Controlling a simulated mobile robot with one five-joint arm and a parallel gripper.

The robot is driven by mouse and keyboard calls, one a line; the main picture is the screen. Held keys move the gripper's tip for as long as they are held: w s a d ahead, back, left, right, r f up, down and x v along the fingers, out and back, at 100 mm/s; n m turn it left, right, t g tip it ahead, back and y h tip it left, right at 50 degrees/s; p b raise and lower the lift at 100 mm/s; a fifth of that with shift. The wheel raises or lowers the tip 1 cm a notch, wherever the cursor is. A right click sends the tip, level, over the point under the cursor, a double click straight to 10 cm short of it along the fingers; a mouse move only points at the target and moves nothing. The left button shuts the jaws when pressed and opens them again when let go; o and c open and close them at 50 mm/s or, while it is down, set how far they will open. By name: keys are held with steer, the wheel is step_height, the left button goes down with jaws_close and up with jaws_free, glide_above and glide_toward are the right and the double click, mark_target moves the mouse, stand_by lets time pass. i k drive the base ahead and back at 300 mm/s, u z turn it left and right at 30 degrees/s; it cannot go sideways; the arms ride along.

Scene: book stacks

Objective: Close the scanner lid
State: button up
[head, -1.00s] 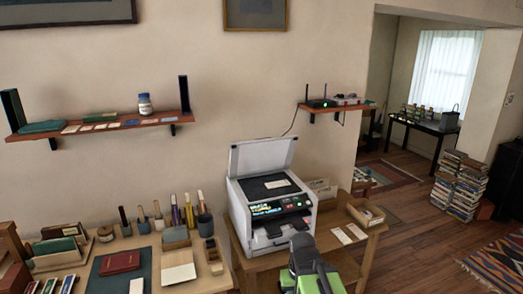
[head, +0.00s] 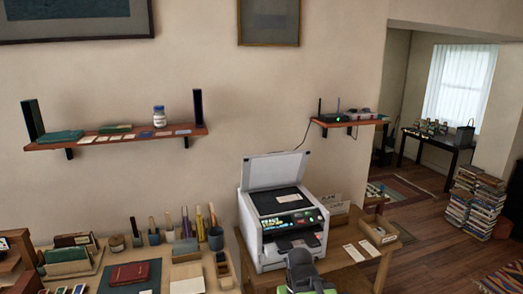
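The scanner (head: 285,222) is a white printer-like machine on a small wooden table. Its lid (head: 276,170) stands raised at the back, leaning toward the wall. A dark sheet or book with a pale label lies on the scanner bed (head: 280,201). A lit control panel (head: 293,220) shows on the front. Part of my arm, grey with green, shows at the bottom in front of the scanner, apart from the lid. My gripper's fingertips cannot be made out.
The wooden table (head: 352,262) also bears an open box (head: 377,233) and white cards right of the scanner. A desk at left holds a red book (head: 129,273) and several tools. A wall shelf (head: 345,122) with a router hangs above right. Wall space above the lid is clear.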

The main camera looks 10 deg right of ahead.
mark_target(271, 169)
steer(key=u, duration=0.35)
steer(key=i, duration=1.3)
steer(key=u, duration=0.2)
